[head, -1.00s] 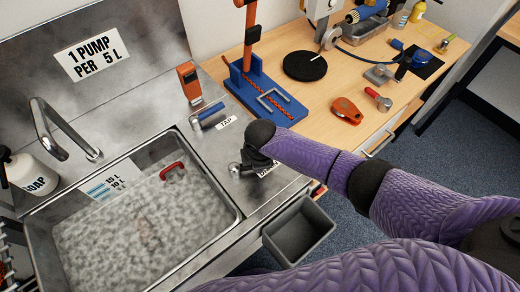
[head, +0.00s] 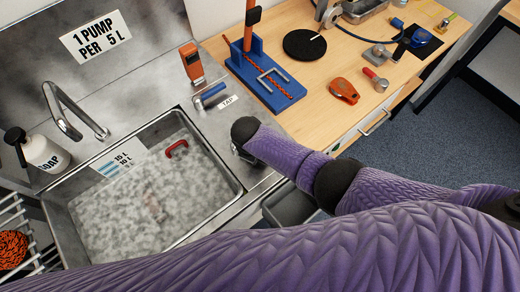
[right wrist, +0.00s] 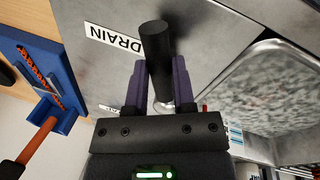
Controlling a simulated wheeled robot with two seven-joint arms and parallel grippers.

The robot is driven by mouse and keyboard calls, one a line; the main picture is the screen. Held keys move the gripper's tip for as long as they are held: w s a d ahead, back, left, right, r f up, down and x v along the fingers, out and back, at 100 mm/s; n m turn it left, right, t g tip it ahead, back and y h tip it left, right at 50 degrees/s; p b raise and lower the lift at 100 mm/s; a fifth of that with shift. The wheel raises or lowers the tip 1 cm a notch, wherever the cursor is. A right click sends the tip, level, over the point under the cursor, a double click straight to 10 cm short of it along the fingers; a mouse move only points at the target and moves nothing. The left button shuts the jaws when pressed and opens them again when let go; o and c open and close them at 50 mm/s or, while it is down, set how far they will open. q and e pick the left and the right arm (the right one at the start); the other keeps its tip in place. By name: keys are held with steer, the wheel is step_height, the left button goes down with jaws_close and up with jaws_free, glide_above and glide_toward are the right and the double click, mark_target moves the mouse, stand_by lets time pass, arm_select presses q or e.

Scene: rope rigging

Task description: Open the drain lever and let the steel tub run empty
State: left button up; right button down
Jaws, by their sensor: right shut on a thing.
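The steel tub (head: 215,206) is in the left half of the head view, full of cloudy, foam-covered water (head: 140,205). A red handle shows at its back right, by the level marks. It also shows in the right wrist view (right wrist: 235,120). The drain lever (right wrist: 156,45) has a black cylindrical grip and stands beside the DRAIN label (right wrist: 113,38). My right gripper (right wrist: 158,88) is shut on that grip, with a purple finger on each side. In the head view my arm hides the lever and label. My left gripper is not in view.
The tap lever (head: 210,94) and orange device (head: 192,64) are behind the right gripper. The faucet (head: 75,112) and soap bottle (head: 40,150) stand at left. A grey bin (head: 288,205) is below the counter edge. The wooden bench (head: 300,115) holds a blue rope stand (head: 262,75) and tools.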

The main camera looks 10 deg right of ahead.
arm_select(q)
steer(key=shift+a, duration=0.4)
arm_select(e)
steer(key=shift+a, duration=0.1)
steer(key=shift+c, duration=2.2)
jaws_free()
steer(key=shift+r, duration=0.1)
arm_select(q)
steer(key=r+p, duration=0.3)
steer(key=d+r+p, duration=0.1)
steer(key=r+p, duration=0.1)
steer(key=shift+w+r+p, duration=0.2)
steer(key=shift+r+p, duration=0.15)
arm_select(e)
step_height(320, 180, up, 10)
steer(key=s+a, duration=0.1)
steer(key=shift+s+f, duration=0.25)
steer(key=shift+s, duration=0.05)
steer(key=shift+a, duration=0.1)
